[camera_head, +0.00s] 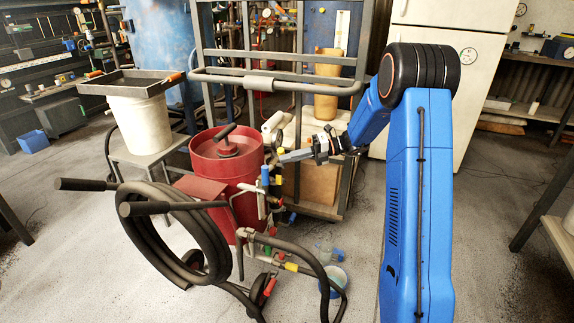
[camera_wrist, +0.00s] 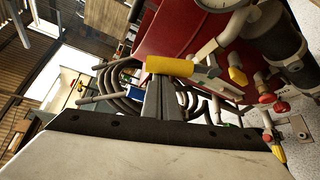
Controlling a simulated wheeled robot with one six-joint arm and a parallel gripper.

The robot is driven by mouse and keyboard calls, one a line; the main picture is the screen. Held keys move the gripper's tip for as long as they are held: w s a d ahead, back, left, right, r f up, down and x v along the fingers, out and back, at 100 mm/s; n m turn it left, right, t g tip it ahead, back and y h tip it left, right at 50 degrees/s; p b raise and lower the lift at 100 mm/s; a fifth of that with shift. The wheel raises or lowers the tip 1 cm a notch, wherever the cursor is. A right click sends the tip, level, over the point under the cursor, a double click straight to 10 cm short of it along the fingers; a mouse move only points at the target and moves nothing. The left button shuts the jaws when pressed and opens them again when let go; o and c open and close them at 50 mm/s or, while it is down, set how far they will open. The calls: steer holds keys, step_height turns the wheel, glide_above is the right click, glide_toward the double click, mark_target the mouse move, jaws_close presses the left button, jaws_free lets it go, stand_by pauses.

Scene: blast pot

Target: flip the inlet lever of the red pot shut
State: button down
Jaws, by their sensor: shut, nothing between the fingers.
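The red pot (camera_head: 228,165) stands left of my gripper (camera_head: 283,157) in the head view, with valves and pipes on its near right side. It fills the upper middle of the wrist view (camera_wrist: 185,30). A yellow-sleeved lever (camera_wrist: 170,66) lies crosswise right at the tips of my gripper (camera_wrist: 166,88) in the wrist view. I cannot tell whether they touch, nor whether this is the inlet lever. A blue-handled lever (camera_head: 265,176) stands upright on the pot's side. My gripper is shut and empty, pointing left towards the pot's fittings.
A black hose coil (camera_head: 175,235) and push handles (camera_head: 85,185) are in front of the pot. Low pipes carry yellow (camera_head: 291,266) and red (camera_head: 270,287) handles. A metal rack (camera_head: 280,80) stands behind. A gauge (camera_wrist: 215,3) and dark cylinder (camera_wrist: 278,40) sit beside the fittings.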

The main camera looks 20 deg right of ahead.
steer(key=shift+w+d+r, duration=0.3)
steer(key=shift+w+d, duration=0.2)
steer(key=shift+w, duration=0.2)
steer(key=shift+w+d+r, duration=0.3)
steer(key=shift+w+d, duration=0.15)
steer(key=shift+w, duration=0.2)
steer(key=shift+w+d+r, duration=0.15)
steer(key=shift+w, duration=0.05)
steer(key=shift+s, duration=0.1)
steer(key=s+d, duration=0.5)
steer(key=d, duration=0.3)
steer(key=shift+f, duration=0.25)
